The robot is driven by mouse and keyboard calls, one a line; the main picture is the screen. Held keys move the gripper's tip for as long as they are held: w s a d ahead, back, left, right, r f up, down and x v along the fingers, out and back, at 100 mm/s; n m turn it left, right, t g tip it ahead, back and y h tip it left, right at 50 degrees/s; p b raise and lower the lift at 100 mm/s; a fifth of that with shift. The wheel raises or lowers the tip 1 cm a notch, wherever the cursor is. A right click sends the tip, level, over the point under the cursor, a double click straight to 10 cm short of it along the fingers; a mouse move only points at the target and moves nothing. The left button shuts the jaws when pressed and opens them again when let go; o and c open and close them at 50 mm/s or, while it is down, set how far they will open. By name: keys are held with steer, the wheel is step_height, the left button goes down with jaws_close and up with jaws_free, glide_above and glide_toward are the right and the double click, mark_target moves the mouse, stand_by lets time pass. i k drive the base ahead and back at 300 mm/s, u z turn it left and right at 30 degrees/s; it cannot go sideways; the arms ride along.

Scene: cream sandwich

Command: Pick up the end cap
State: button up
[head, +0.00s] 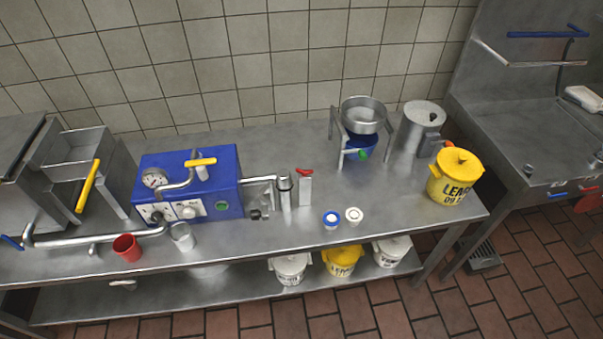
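Two small round pieces lie side by side on the steel table near its front edge, right of the middle. One is a blue-rimmed disc (331,219) with a white centre. The other is a white disc (354,215) with a grey centre. Small dark metal fittings (256,214) stand by the blue machine's outlet pipe. I cannot tell for certain which of these pieces is the end cap. My gripper does not show in this view.
A blue machine (190,186) with a gauge and pipes stands left. A red cup (127,248) and a metal cup (182,237) stand before it. The steel table (400,200) is clear around the discs.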

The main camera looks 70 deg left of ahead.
mark_target(284, 182)
steer(key=z, duration=0.05)
steer(key=i, duration=0.85)
steer(key=u, duration=2.3)
